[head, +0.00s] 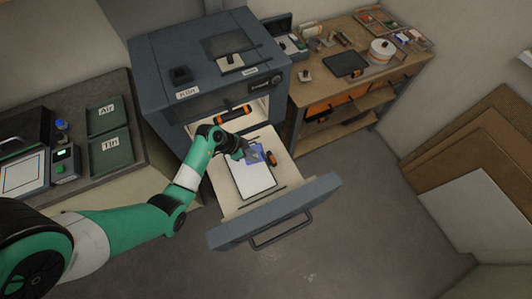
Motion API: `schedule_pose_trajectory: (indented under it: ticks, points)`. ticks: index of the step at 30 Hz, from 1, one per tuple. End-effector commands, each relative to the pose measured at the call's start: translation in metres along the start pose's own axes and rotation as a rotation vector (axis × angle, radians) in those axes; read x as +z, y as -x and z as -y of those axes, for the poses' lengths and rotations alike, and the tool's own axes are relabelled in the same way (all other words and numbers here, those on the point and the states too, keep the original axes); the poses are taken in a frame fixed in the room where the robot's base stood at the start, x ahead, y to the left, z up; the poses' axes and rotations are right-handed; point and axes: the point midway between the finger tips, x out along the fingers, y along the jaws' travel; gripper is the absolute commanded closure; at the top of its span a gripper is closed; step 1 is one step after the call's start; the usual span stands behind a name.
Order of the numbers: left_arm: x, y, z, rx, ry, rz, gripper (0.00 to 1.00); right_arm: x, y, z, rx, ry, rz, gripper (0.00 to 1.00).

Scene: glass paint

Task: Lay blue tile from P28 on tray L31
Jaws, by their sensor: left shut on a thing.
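My left gripper (253,154) is over the open kiln drawer, at the far end of a white rectangular plate (254,182). It is shut on the blue tile (257,148), which shows as a small blue-violet patch at the fingertips and is partly hidden by them. I cannot tell whether the tile touches the plate. My right gripper is not in view.
The grey kiln (215,60) stands behind, its drawer front (275,212) pulled out. Small orange-and-black parts (271,158) lie beside the plate. Green trays marked Air (103,122) and Tin (112,150) sit on the left bench. A cluttered wooden workbench (375,75) is at the right.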

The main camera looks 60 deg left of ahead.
Motion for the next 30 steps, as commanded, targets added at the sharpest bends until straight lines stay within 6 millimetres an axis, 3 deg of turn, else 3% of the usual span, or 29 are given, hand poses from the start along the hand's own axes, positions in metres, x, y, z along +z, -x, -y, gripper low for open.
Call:
schedule_pose_trajectory:
  ticks: [1, 3, 8, 16, 30]
  points:
    - [0.023, -0.021, 0.010, -0.020, 0.038, 0.004, 1.00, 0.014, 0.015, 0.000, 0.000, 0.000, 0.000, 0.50]
    - [0.042, -0.033, 0.022, -0.051, 0.080, 0.006, 1.00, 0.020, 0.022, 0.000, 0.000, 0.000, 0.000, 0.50]
    - [0.068, -0.047, 0.037, -0.092, 0.136, 0.012, 1.00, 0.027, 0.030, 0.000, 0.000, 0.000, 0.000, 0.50]
    - [0.074, -0.050, 0.041, -0.103, 0.149, 0.012, 1.00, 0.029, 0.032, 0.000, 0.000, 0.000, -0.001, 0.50]
    - [0.087, -0.071, 0.040, -0.102, 0.148, 0.013, 1.00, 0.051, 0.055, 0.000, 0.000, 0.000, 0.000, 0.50]
